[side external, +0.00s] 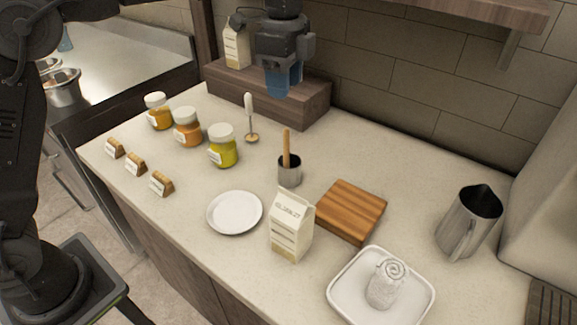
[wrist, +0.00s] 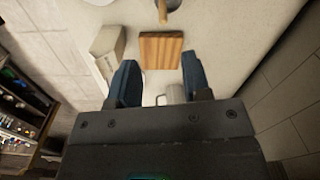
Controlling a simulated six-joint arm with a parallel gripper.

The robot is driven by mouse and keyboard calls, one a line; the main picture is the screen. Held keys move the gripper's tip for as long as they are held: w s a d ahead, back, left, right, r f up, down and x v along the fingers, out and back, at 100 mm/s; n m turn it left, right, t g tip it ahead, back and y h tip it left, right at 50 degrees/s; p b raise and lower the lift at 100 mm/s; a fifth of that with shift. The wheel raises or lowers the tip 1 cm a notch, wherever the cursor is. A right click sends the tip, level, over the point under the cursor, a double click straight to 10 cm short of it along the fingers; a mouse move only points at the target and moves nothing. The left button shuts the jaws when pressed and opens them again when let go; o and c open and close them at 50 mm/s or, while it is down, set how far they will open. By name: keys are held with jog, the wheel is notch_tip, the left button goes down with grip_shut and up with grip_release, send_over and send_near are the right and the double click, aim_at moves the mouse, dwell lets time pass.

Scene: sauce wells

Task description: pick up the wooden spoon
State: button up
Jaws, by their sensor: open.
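A wooden spoon handle (side external: 286,148) stands nearly upright in a small metal cup (side external: 289,175) on the counter; the lower end is hidden inside the cup. In the wrist view the wooden handle (wrist: 162,11) and part of the cup (wrist: 173,4) show at the top edge. My gripper (side external: 284,92) is above the back of the counter, in front of the wooden riser, well above and apart from the cup. In the wrist view its two blue fingers (wrist: 160,68) are spread with nothing held between them.
A wooden board (side external: 351,211), milk carton (side external: 291,225) and white plate (side external: 234,212) surround the cup's front side. Several jars (side external: 222,150) and a white-handled utensil (side external: 249,115) stand left. A metal pitcher (side external: 468,222) and white tray (side external: 345,300) with a rolled towel are right.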

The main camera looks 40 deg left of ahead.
aim_at(286, 141)
jog(key=f, duration=1.4)
jog(key=shift+w, duration=0.25)
grip_shut()
